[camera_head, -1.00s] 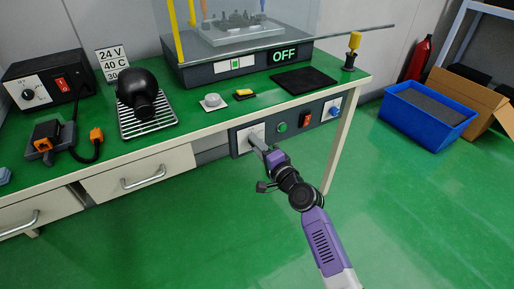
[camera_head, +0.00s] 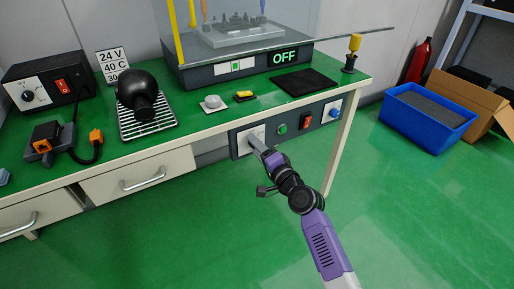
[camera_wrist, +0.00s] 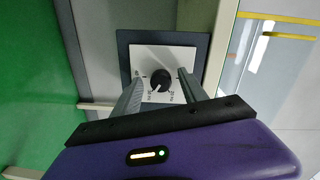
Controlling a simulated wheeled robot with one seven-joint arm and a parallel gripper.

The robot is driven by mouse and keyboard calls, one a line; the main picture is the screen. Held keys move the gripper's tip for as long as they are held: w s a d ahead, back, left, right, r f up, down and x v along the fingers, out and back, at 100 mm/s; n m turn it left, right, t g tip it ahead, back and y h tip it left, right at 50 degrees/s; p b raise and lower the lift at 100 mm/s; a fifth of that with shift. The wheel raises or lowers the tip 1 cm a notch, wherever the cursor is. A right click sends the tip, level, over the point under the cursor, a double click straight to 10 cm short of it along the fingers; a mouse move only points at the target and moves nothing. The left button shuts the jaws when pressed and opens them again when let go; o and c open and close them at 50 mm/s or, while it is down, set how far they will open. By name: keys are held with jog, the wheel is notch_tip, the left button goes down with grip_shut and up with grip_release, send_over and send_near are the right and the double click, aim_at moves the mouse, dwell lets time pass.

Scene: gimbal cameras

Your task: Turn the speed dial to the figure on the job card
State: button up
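The speed dial is a black round knob (camera_wrist: 161,81) on a white marked plate in a dark frame, seen in the wrist view. Its printed figures are too small to read surely. In the head view the dial's plate (camera_head: 242,146) is on the panel under the bench top, and my gripper (camera_head: 256,142) hides the knob. My gripper in the wrist view (camera_wrist: 160,77) is open, one finger left and one right of the knob, with gaps showing. I cannot tell its depth from the knob. The job card (camera_head: 112,60) reads 24 V, 40 C and 30; its bottom line is partly hidden.
The same panel holds a green button (camera_head: 282,129), a red switch (camera_head: 306,120) and a blue knob (camera_head: 334,113). A drawer handle (camera_head: 145,179) juts out at left. The bench's leg (camera_head: 340,150) stands right of my arm. The floor in front is clear.

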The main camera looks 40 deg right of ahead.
jog(key=v, duration=0.8)
jog(key=shift+w, duration=0.1)
dwell(0.6)
